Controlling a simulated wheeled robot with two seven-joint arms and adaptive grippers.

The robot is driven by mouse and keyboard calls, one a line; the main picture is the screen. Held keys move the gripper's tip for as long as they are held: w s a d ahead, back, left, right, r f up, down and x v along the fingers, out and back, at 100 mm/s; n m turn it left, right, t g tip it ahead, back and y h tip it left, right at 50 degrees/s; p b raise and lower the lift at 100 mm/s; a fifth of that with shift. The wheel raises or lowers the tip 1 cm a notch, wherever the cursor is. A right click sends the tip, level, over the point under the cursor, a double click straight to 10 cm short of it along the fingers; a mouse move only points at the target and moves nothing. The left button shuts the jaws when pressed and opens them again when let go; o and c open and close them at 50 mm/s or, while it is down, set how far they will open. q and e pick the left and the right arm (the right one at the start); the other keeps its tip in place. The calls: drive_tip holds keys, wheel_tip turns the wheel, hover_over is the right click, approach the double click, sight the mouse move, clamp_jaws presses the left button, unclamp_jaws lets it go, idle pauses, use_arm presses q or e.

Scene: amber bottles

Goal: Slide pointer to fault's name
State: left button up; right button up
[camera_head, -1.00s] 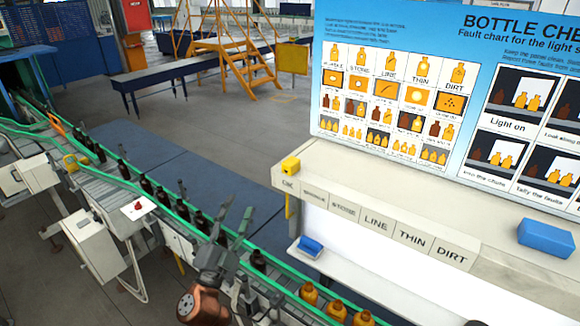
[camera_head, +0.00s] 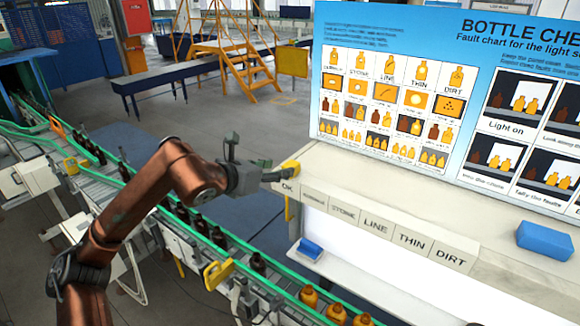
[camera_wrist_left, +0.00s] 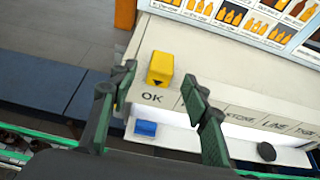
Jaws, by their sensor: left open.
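The yellow pointer (camera_head: 291,166) sits on the cream ledge (camera_head: 390,205), at its left end above the OK label (camera_head: 287,187). To its right along the ledge front run name labels, including STONE (camera_head: 343,213), LINE (camera_head: 375,225), THIN (camera_head: 412,242) and DIRT (camera_head: 450,256). My left gripper (camera_head: 263,158) is open at the ledge's left end, one finger overlapping the pointer in the head view. In the left wrist view the pointer (camera_wrist_left: 160,68) shows between and beyond the spread fingers of the left gripper (camera_wrist_left: 158,84). I cannot tell whether they touch. My right gripper is out of view.
The blue fault chart (camera_head: 455,90) stands behind the ledge. A blue block (camera_head: 545,238) lies on the ledge at right; another blue item (camera_head: 310,249) is on the lower shelf. Dark and amber bottles (camera_head: 335,314) stand on the green-railed conveyor (camera_head: 240,240).

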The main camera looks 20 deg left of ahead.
sight(289, 165)
use_arm(q)
drive_tip(key=p+x, duration=0.2)
drive_tip(key=x, duration=0.4)
drive_tip(key=shift+w+d, duration=0.1)
drive_tip(key=shift+d, duration=0.05)
drive_tip(key=shift+w+d+f, duration=0.1)
drive_tip(key=shift+w+f, duration=0.2)
drive_tip(key=shift+w, duration=0.1)
drive_tip(key=c, duration=0.6)
clamp_jaws()
